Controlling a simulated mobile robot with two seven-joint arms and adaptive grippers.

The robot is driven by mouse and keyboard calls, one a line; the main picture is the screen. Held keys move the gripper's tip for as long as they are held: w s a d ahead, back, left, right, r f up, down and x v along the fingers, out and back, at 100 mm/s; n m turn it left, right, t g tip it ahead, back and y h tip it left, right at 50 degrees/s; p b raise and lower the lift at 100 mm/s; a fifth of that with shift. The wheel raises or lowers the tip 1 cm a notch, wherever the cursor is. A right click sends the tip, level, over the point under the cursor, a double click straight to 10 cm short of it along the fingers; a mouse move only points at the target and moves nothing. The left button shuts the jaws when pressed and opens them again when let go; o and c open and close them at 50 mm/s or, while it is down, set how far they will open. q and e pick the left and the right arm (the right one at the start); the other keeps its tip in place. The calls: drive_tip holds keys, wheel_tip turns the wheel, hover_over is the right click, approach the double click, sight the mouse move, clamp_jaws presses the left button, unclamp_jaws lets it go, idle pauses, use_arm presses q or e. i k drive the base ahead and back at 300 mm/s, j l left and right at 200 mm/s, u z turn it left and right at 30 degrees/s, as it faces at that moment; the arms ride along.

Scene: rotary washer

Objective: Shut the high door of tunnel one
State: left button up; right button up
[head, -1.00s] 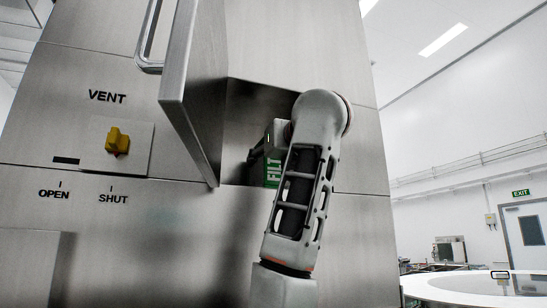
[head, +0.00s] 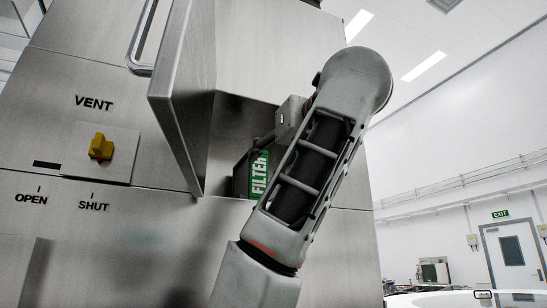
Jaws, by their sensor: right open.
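The high door (head: 181,95) is a thick steel panel with a bar handle (head: 142,40) on its outer face. It stands swung open, its edge towards me, to the left of a dark square opening (head: 228,125). My left gripper is out of view.
A yellow vent knob (head: 101,147) sits on a plate left of the door, above OPEN and SHUT marks. The steel machine front (head: 130,235) fills the left. The room is open at the right, with an exit door (head: 512,255) far off.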

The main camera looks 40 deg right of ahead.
sight(180, 94)
drive_tip(key=k+j, duration=0.15)
drive_tip(key=k, duration=0.35)
drive_tip(key=k+j, duration=0.2)
drive_tip(key=k, duration=0.25)
drive_tip(key=k+j, duration=0.15)
drive_tip(key=k, duration=0.35)
